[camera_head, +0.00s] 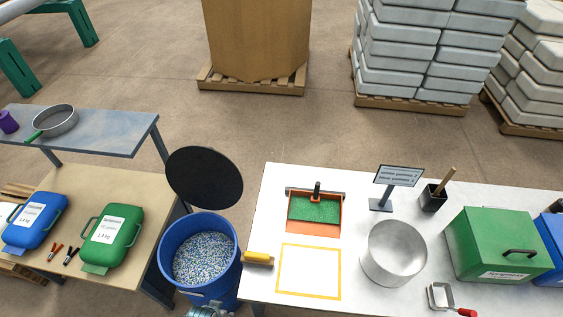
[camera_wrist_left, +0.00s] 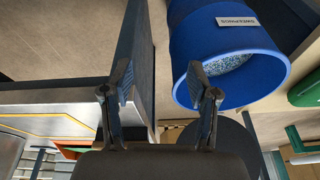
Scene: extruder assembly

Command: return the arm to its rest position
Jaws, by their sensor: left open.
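My left gripper (camera_wrist_left: 162,95) shows in the left wrist view with its two fingers spread apart and nothing between them. Behind the fingers are a dark upright panel and bare floor. A blue drum (camera_wrist_left: 182,40) with a white label and speckled pellets inside stands beyond the right finger. In the head view the same drum (camera_head: 168,262) stands between the two tables. A grey mechanical part at its lower front may be my left arm; I cannot tell. My right gripper is in neither view.
The white table (camera_head: 262,225) holds an orange-framed green tray (camera_head: 314,208), a yellow-outlined area (camera_head: 309,270), a metal pot (camera_head: 394,253) and a green box (camera_head: 497,243). The wooden bench (camera_head: 150,215) holds blue (camera_head: 34,222) and green (camera_head: 111,236) canisters. A black round lid (camera_head: 204,177) stands behind the drum.

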